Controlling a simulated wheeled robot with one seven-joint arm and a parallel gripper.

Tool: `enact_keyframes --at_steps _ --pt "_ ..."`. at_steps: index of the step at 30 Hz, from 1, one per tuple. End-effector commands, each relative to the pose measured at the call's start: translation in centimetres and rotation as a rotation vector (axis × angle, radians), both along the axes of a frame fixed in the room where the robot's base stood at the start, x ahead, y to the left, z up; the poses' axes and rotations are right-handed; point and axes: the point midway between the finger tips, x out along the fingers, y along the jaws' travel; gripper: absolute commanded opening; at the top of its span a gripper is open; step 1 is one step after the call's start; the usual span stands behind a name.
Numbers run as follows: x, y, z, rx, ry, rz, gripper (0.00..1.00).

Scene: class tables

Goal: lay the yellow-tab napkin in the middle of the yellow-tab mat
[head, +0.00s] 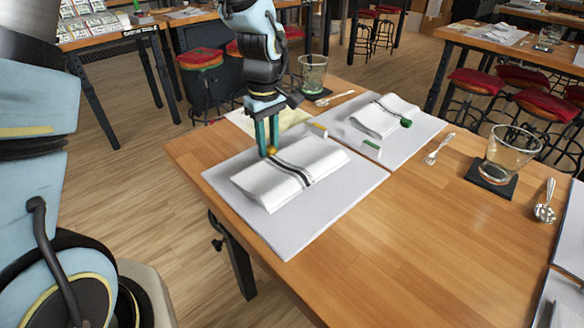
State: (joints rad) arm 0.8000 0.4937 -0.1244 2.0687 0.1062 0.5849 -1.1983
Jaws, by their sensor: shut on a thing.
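The yellow-tab napkin (283,178) is white, folded, with dark stripes across it. It lies flat over the middle part of the nearer light grey mat (340,197); whether it fully rests on the mat is hard to tell. A yellow tab (318,130) marks that mat's far edge. My gripper (269,151) points down at the napkin's far left edge and is shut on its small yellow tab (271,150). The fingers partly hide that tab.
Another grey mat (413,139), with a green tab (371,144), holds a white napkin (384,116) with a green end. Glasses (510,155) and spoons (545,202) stand and lie around. The wooden tabletop (410,240) is clear at the front right.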

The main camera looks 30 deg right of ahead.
Motion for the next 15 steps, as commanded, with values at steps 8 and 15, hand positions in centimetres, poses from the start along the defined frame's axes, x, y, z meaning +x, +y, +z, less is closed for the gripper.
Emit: enact_keyframes --at_steps 8,15 --pt "-0.01 0.00 -0.46 0.000 0.000 0.000 0.00" --pt "-0.01 0.00 -0.80 0.000 0.000 0.000 0.00"
